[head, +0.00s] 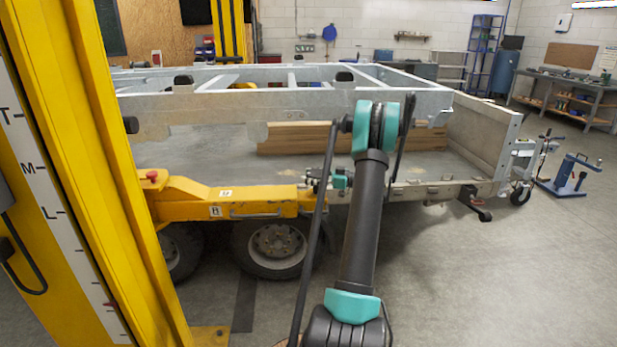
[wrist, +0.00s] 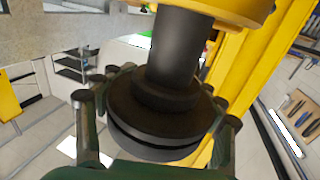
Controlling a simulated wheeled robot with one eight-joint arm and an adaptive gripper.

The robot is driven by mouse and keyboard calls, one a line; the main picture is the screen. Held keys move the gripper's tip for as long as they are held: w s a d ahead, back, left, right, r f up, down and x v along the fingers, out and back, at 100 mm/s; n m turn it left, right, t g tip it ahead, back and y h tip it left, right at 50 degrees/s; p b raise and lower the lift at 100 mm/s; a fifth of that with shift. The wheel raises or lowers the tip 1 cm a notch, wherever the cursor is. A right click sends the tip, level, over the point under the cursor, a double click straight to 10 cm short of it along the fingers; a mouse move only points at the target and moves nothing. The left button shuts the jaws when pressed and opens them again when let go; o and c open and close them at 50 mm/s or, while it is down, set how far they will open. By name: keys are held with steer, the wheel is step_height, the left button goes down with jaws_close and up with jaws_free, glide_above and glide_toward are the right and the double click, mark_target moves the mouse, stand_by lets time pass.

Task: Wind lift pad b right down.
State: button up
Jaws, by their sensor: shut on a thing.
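The yellow lift arm (head: 265,205) reaches under the trailer in the head view, with a small label that looks like B on its side. In the wrist view, lift pad b (wrist: 150,122) is a dark round disc on a thick dark stem, which runs to a yellow part (wrist: 235,8) at the top. My gripper (wrist: 158,112) has its dark fingers around the disc's rim and is shut on it. In the head view my gripper (head: 330,181) is small, at the lift arm's right end. The pad cannot be made out there, nor how far it is wound.
The grey trailer frame (head: 390,101) spans above the lift arm, with wooden boards (head: 300,138) behind. A yellow lift post (head: 75,150) stands close at left. Wheels (head: 275,247) sit below the arm. The floor (head: 500,280) at right is clear.

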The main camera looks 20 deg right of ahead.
mark_target(324, 173)
steer(key=shift+d+m+t, duration=0.1)
steer(key=shift+m+t, duration=0.2)
steer(key=shift+t, duration=0.1)
